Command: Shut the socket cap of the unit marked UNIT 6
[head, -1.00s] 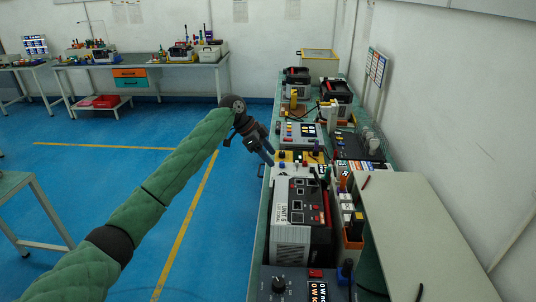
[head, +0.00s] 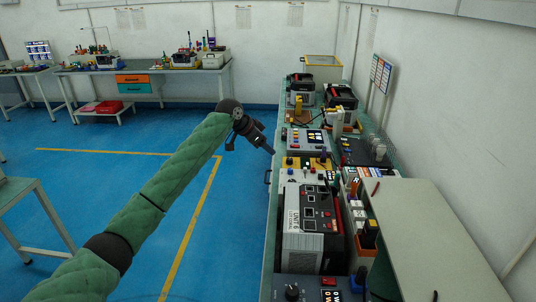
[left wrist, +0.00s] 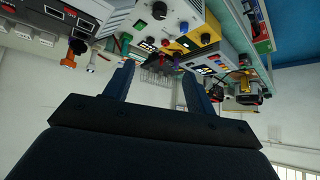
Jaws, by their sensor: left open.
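The unit marked UNIT 6 (head: 290,222) stands on the bench at the right of the head view. It is a grey box with a black top panel that has several square sockets. Its socket cap is too small for me to tell whether it is open or shut. My left gripper (head: 269,147) is beyond the unit and to its left, beside the bench edge, touching nothing that I can see. In the left wrist view my left gripper (left wrist: 158,85) has its two fingers apart with nothing between them. A dark panel with sockets (left wrist: 45,22) shows at that view's upper left. My right gripper is not in view.
A control box with a knob (head: 292,292) stands in front of the unit. A yellow panel (head: 318,163) and a light panel box with buttons (head: 308,139) stand behind it. A beige board (head: 440,240) is at the right. Open blue floor (head: 235,215) lies left of the bench.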

